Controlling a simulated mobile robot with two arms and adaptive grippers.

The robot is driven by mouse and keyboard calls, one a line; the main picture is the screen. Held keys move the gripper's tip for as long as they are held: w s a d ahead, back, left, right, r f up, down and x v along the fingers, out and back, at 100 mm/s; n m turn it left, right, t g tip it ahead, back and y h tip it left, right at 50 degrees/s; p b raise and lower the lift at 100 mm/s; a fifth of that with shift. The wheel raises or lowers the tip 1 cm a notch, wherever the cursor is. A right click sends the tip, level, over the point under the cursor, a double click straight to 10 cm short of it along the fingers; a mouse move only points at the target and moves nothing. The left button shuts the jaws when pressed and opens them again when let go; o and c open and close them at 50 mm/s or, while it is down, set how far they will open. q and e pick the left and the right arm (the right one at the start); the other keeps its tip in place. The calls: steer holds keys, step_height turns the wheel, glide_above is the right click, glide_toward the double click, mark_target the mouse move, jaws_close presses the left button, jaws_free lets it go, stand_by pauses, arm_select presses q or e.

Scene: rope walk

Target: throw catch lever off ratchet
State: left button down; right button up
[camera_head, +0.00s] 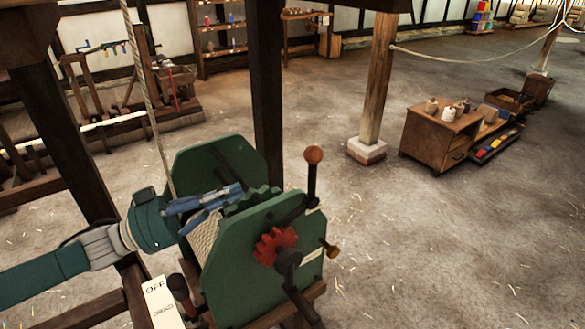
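A winch with green side plates (245,283) stands in the lower middle, with pale rope on its drum (203,240). A red toothed ratchet wheel (272,246) sits on the near plate. Just above it, a black lever with a red-brown ball knob (313,155) stands nearly upright. Its lower end meets a dark bar by the wheel; whether it touches the teeth is unclear. My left gripper (241,193), teal with blue fingers, reaches over the drum between the plates, left of the lever and apart from it. Its fingertip gap is unclear. My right gripper is out of view.
A dark crank (289,270) and a brass knob (328,247) project from the near plate. A dark-knobbed handle (179,287) is beside a white "OFF" label (160,303). Posts (267,90) and a rope (149,95) rise behind.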

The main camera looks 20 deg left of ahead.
mark_target(307, 160)
arm_select(q)
steer(key=shift+w+d+r, duration=0.2)
steer(key=shift+w+d, duration=0.15)
steer(key=shift+d, duration=0.15)
steer(key=p+x, duration=0.3)
steer(key=x, duration=0.9)
steer(key=shift+s+r+p, duration=0.1)
steer(key=shift+r+p, duration=0.1)
steer(key=shift+p, duration=0.2)
steer(key=shift+w+d+f, duration=0.1)
steer(key=shift+w+d, duration=0.2)
steer(key=shift+d, duration=0.1)
steer(key=shift+w, duration=0.1)
